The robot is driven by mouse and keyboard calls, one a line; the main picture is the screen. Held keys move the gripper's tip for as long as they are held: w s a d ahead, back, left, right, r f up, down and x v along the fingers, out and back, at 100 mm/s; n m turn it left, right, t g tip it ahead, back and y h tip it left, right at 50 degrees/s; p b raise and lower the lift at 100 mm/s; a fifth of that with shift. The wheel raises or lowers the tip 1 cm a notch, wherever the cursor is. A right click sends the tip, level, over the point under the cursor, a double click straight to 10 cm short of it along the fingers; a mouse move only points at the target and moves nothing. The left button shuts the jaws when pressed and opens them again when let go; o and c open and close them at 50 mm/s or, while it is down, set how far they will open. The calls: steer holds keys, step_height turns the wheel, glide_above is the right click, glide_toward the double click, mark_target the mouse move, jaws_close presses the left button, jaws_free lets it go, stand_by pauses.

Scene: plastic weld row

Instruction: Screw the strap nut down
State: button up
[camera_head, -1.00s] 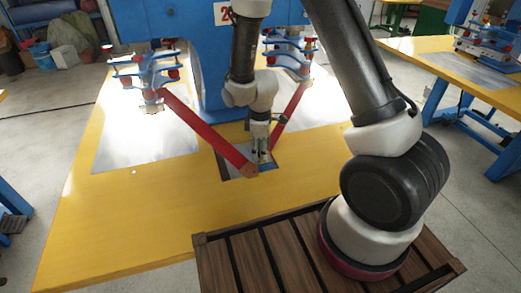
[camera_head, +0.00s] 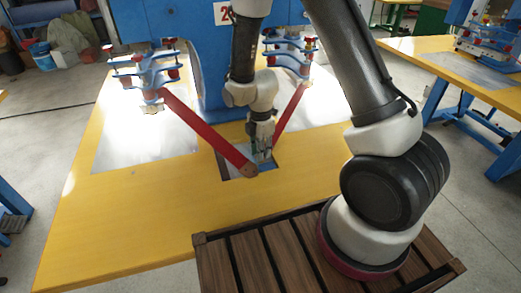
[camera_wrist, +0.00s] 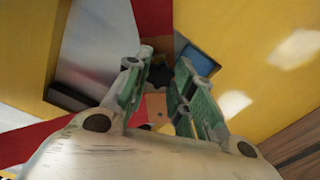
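A red strap (camera_head: 205,128) runs from the left blue clamp frame down to the base of the blue machine. A second red strap (camera_head: 289,122) comes down from the right frame. Both end close to my gripper (camera_head: 262,158), which points down there. In the wrist view, my gripper's (camera_wrist: 166,62) green-padded fingers stand apart on either side of a small dark knob-like piece (camera_wrist: 159,76), which may be the strap nut. Whether the pads touch it is not clear. A brownish block (camera_wrist: 155,106) shows below it, between the fingers. The fingers partly hide this spot.
The yellow table (camera_head: 140,225) is clear in front. Shiny metal sheets (camera_head: 130,155) lie on it, left and right. The blue machine (camera_head: 165,25) stands close behind my gripper, with clamp frames (camera_head: 150,75) on both sides. A slatted wooden platform (camera_head: 290,255) is at the front.

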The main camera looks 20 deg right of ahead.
jaws_close()
steer(key=m, duration=0.4)
steer(key=shift+m, duration=0.4)
steer(key=m, duration=0.5)
steer(key=shift+o, duration=1.5)
jaws_free()
steer(key=shift+m, duration=0.8)
steer(key=o, duration=0.9)
steer(key=shift+r, duration=0.1)
steer(key=shift+r, duration=3.4)
